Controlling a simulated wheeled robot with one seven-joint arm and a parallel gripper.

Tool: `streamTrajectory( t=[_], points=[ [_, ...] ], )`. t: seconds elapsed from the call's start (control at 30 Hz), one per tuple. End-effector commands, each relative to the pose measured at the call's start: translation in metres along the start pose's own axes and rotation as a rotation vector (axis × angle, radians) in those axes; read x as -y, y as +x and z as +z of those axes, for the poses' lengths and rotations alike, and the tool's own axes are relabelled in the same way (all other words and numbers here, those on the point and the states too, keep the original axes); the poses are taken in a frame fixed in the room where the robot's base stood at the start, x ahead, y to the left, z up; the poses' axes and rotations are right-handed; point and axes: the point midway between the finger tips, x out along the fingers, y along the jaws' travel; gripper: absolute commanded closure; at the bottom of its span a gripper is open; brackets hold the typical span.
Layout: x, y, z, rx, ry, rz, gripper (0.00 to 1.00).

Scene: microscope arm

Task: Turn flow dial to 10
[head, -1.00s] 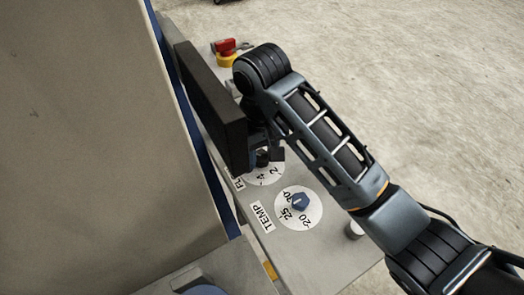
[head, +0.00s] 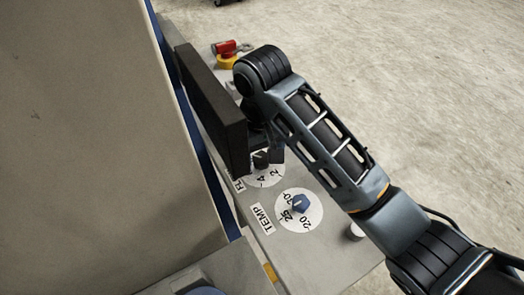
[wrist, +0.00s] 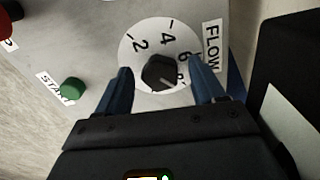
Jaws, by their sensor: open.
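The flow dial's dark knob (wrist: 160,73) sits on a white round scale (wrist: 133,58) in the wrist view, beside the FLOW label (wrist: 211,46). The numbers 2, 4, 6 and a partly hidden 8 show. A light pointer line on the knob points toward the lower right, near the 8. My gripper (wrist: 160,80) is open, with one blue finger on each side of the knob; I cannot tell whether they touch it. In the head view my gripper (head: 262,158) is over the flow scale (head: 266,178), which it partly hides.
The TEMP dial (head: 301,204) with a blue knob lies nearer on the same panel. A dark upright screen (head: 213,110) stands close beside the gripper. A green START button (wrist: 73,88) is left of the dial. A red-and-yellow switch (head: 228,54) is at the far end.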

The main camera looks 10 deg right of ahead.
Motion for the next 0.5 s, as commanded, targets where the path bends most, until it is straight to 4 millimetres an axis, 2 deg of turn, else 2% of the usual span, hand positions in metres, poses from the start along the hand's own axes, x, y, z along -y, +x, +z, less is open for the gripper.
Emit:
streamTrajectory(
  t=[0.43, 0.5],
  points=[
    [-0.003, -0.026, -0.001, -0.003, 0.0, 0.006, 0.31],
    [-0.002, -0.045, -0.002, -0.005, -0.001, 0.004, 0.31]
  ],
)
